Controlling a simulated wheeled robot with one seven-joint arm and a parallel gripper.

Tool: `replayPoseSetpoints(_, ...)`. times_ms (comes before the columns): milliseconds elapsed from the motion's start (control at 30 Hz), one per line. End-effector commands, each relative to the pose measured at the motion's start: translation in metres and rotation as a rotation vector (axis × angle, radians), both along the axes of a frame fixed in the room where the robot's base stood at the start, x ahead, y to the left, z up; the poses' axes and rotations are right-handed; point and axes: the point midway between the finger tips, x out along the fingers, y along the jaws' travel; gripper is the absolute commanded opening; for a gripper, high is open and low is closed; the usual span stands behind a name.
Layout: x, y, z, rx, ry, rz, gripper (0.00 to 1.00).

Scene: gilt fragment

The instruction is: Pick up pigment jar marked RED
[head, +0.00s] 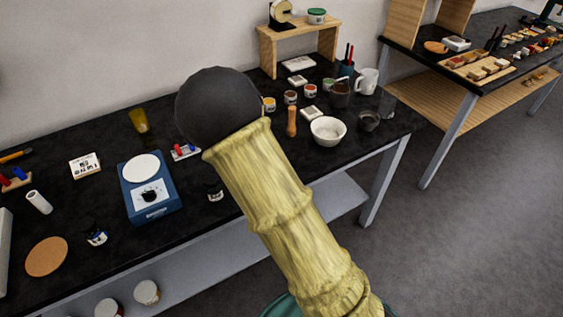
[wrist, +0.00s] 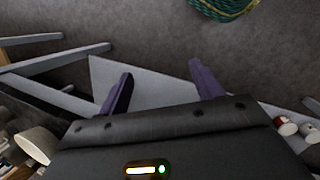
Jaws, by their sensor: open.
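Several small pigment jars stand at the back right of the black bench in the head view. One has reddish-brown contents (head: 290,97) and one to its right looks orange-red (head: 310,91). Their labels are too small to read, so I cannot tell which is marked RED. My gripper (wrist: 160,68) shows in the wrist view with its two purple fingers wide apart and nothing between them. Behind them are grey floor and a pale shelf. In the head view my arm hides part of the bench, and the gripper itself does not show.
The black bench (head: 65,218) also holds a blue scale (head: 150,200), a white bowl (head: 327,131), a wooden pestle (head: 292,121) and a white mug (head: 367,81). White containers (head: 147,292) stand on the lower shelf. A green coil (wrist: 226,7) lies on the floor. Floor is open at right.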

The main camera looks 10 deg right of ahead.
Motion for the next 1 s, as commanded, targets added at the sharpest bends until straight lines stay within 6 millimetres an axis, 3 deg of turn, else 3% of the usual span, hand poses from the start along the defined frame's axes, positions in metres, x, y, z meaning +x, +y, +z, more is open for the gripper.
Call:
replayPoseSetpoints(100, 0.002, -0.01, -0.027, -0.125, 0.039, 0.157, 0.66)
replayPoseSetpoints(267, 0.013, -0.025, -0.045, -0.305, 0.074, 0.373, 0.66)
replayPoseSetpoints(400, 0.032, -0.034, -0.049, -0.483, 0.093, 0.574, 0.66)
replayPoseSetpoints(567, 0.061, -0.034, -0.039, -0.711, 0.102, 0.805, 0.66)
replayPoseSetpoints(767, 0.103, -0.005, -0.009, -1.034, 0.089, 1.094, 0.66)
replayPoseSetpoints(1000, 0.135, 0.065, 0.035, -1.409, 0.047, 1.358, 0.66)
